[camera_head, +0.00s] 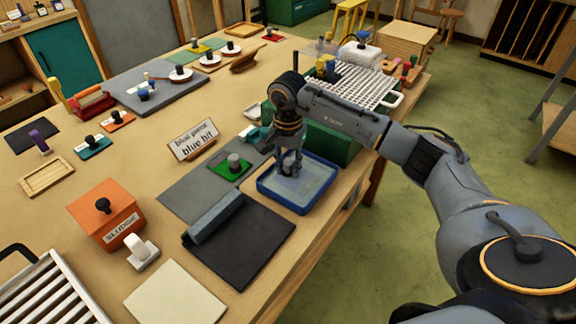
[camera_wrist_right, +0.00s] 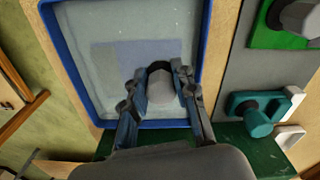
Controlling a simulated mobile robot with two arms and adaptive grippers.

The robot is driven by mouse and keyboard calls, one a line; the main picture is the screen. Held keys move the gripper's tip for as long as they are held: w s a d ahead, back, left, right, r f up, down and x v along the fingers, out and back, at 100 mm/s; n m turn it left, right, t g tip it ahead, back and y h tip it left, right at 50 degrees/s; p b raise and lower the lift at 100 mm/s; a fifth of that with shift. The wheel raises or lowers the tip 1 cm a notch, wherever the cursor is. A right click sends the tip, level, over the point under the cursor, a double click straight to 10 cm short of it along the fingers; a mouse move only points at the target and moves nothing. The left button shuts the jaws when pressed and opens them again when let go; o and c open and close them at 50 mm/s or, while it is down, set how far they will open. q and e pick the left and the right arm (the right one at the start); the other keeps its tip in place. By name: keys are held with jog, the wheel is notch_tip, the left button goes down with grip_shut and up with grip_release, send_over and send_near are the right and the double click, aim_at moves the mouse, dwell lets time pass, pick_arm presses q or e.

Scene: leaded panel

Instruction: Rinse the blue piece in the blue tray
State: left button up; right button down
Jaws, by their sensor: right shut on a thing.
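The blue tray (camera_head: 299,206) stands near the table's right edge, with a blue rim and a pale, watery inside; its rim also shows in the right wrist view (camera_wrist_right: 66,66). My right gripper (camera_head: 289,166) reaches down into the tray. In the right wrist view its fingers (camera_wrist_right: 160,78) are shut on a grey knob (camera_wrist_right: 160,90). The blue piece (camera_wrist_right: 118,60) shows as a flat, pale blue rectangle under the knob, within the tray; whether it touches the bottom I cannot tell. My left gripper is in neither view.
A green piece with a grey knob (camera_head: 234,161) lies on a grey mat left of the tray. A sign (camera_head: 192,140) reads "blue piece, blue bit". A black mat (camera_head: 250,255) lies in front, and a white rack (camera_head: 352,84) stands behind.

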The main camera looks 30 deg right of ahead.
jog(key=shift+f+b, duration=0.25)
jog(key=shift+b, duration=0.05)
jog(key=shift+w+d, duration=0.15)
jog(key=shift+d, duration=0.2)
dwell(0.8)
jog(key=shift+s+a, duration=0.35)
jog(key=shift+a, duration=0.4)
dwell(0.5)
jog(key=shift+w+d+b, duration=0.2)
jog(key=shift+d+b, duration=0.2)
jog(key=shift+b, duration=0.1)
jog(key=shift+r, duration=0.15)
dwell(1.2)
jog(key=shift+r+p, duration=1.4)
jog(key=shift+r, duration=1)
jog(key=shift+r+p, duration=0.75)
jog(key=shift+r, duration=0.75)
